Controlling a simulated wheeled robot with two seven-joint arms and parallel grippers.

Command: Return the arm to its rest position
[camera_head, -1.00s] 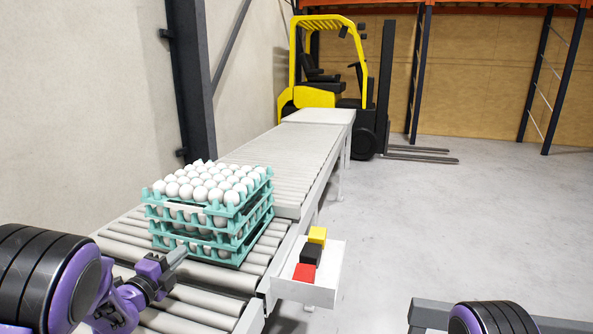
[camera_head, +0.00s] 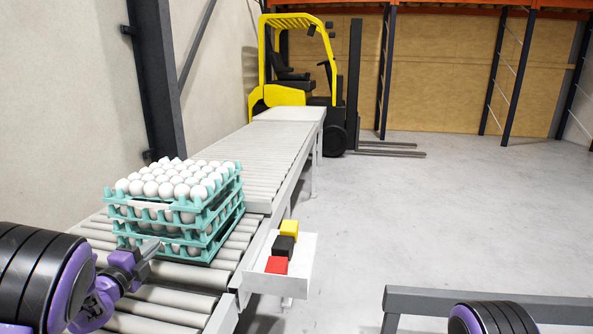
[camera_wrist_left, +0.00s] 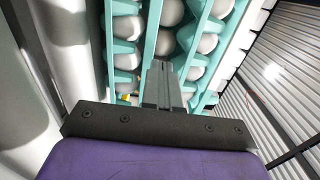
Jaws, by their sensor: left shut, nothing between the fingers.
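My left arm comes in from the left in the head view. Its gripper (camera_head: 149,248) is shut and empty, close to the near side of the stacked teal egg trays (camera_head: 203,222). In the left wrist view the shut fingers (camera_wrist_left: 162,80) point toward the teal tray walls (camera_wrist_left: 152,40) with white eggs (camera_wrist_left: 172,12) between them. Whether the fingertips touch the trays I cannot tell. The stack stands upright on the roller conveyor, its top tray full of white eggs (camera_head: 172,181). Only a round part of my right arm shows at the bottom right; its gripper is out of view.
The roller conveyor (camera_head: 254,166) runs back toward a yellow forklift (camera_head: 285,95). A white side shelf (camera_head: 297,270) holds a yellow (camera_head: 289,228), a black (camera_head: 284,246) and a red block (camera_head: 277,265). A grey rail (camera_head: 430,301) stands at lower right. The floor on the right is clear.

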